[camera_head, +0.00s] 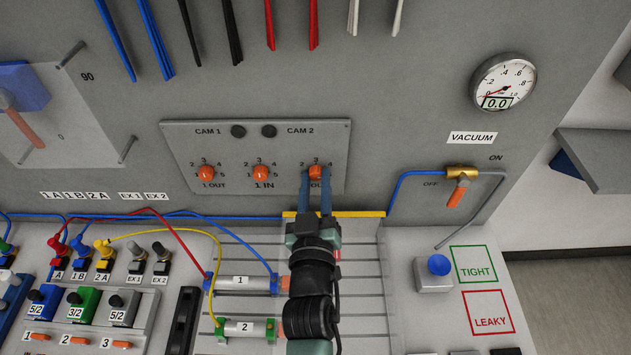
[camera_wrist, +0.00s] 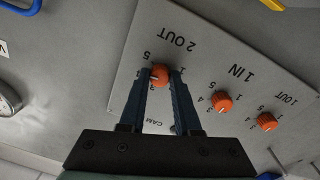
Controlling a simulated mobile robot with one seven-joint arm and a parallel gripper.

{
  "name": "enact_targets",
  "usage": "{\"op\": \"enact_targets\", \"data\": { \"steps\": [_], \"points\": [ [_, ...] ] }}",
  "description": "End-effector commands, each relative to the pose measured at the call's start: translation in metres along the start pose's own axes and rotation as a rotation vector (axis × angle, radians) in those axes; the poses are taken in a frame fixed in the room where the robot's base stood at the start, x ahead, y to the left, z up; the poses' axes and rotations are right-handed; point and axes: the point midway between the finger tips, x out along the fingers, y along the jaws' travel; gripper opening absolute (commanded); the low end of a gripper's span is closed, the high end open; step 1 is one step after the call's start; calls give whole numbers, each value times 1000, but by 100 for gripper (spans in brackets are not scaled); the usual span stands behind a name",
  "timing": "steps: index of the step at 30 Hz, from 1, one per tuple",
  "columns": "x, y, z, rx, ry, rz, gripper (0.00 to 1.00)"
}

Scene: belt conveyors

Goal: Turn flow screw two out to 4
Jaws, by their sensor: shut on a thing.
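The orange 2 OUT flow screw (camera_head: 316,172) sits at the right end of the grey panel (camera_head: 230,136). My gripper (camera_head: 316,178) reaches up to it with one blue finger on each side, shut on the knob. In the wrist view the same screw (camera_wrist: 160,74) sits between the two fingertips of my gripper (camera_wrist: 160,80). A pale mark shows on the knob, but I cannot tell exactly which number it points to. The fingers cover part of its 2 OUT label in the head view and part of its number ring in the wrist view.
The 1 IN screw (camera_head: 261,172) and 1 OUT screw (camera_head: 206,173) are to the left on the same panel. A vacuum gauge (camera_head: 503,82) and an orange-handled valve (camera_head: 459,185) with blue tubing are to the right. Cylinders and hoses lie at the lower left.

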Motion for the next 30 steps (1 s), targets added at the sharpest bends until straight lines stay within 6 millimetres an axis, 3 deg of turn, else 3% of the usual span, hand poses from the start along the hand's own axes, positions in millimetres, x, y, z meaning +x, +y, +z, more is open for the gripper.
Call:
{"op": "enact_targets", "data": {
  "steps": [15, 30],
  "points": [
    [0, 1, 0, -333, 14, -5, 0],
    [0, 0, 0, -389, 17, -6, 0]
  ]
}}
